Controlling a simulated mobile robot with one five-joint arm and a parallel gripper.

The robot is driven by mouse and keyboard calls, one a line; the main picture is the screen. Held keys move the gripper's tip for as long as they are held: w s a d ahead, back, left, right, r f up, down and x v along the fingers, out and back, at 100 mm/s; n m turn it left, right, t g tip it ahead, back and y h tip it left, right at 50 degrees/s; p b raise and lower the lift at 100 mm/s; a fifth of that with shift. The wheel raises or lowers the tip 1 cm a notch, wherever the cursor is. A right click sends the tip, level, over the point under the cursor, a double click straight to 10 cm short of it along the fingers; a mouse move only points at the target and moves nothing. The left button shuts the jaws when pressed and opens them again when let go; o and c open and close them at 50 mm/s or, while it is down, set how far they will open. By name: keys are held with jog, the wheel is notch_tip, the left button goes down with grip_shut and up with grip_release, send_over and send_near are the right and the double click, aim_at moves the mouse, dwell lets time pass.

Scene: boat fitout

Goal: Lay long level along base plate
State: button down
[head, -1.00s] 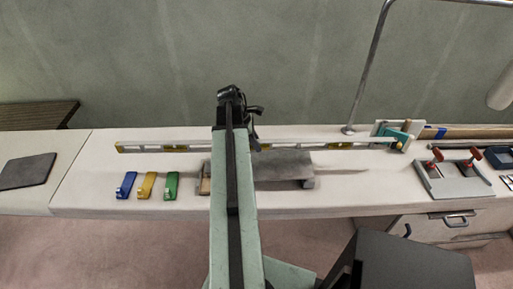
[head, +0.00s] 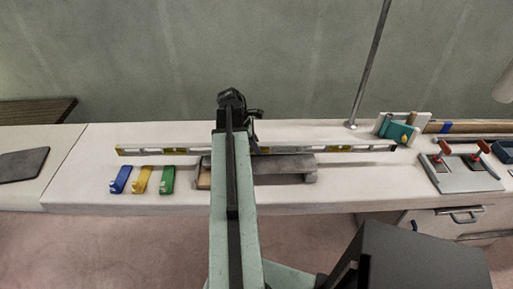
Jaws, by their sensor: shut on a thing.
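The long level (head: 350,149), a pale bar with yellow vials, runs left to right across the bench. My gripper (head: 252,146) is shut on it near its middle; my arm hides part of the jaws and the level. A shadow to the right suggests the level is raised above the bench top. A grey plate (head: 285,166), which looks like the base plate, lies on the bench just in front of the level in the picture. My arm covers its left part. I cannot tell whether the level touches the plate.
Blue (head: 121,180), yellow (head: 142,180) and green (head: 167,180) small tools stand left of the plate. A metal post (head: 370,65) and a teal-and-white item (head: 398,129) are near the level's right end.

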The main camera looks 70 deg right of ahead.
jog(key=c, duration=1.1)
grip_release()
jog(key=shift+c, duration=0.2)
jog(key=shift+r, duration=0.1)
jog(key=p+v, duration=0.7)
jog(key=v, duration=0.1)
